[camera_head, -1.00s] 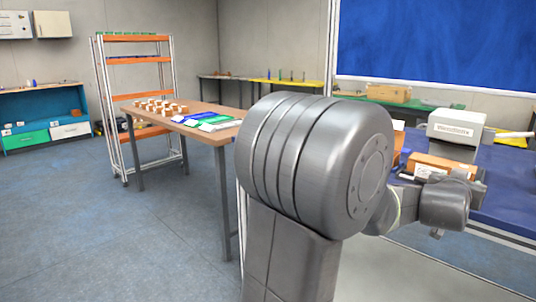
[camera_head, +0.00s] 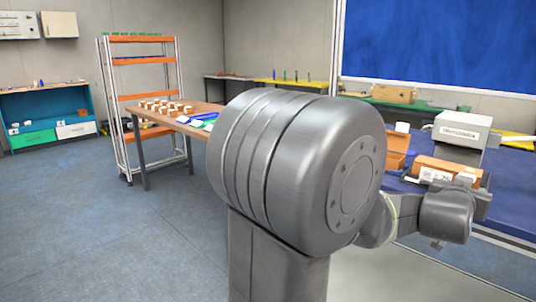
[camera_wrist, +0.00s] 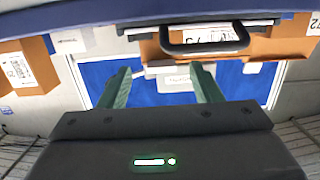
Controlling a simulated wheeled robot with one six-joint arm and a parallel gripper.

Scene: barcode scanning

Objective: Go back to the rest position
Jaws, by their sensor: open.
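My gripper (camera_wrist: 160,92) shows in the wrist view with its two green fingers spread apart and nothing between them. Beyond the fingers is an orange-brown box (camera_wrist: 275,47) with a white label and a dark handle-like part in front of it. In the head view my arm fills the middle and right, and its end hangs beside the blue-topped table (camera_head: 508,190). An orange-brown box with a white label (camera_head: 447,170) lies on that table just behind the arm's end. The fingertips are hidden in the head view.
A white-grey device (camera_head: 462,132) stands on the blue table, with another brown box (camera_head: 398,142) to its left. A wooden table (camera_head: 196,125) with small boxes stands behind my arm. A shelf rack (camera_head: 140,78) stands further back. The floor at left is clear.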

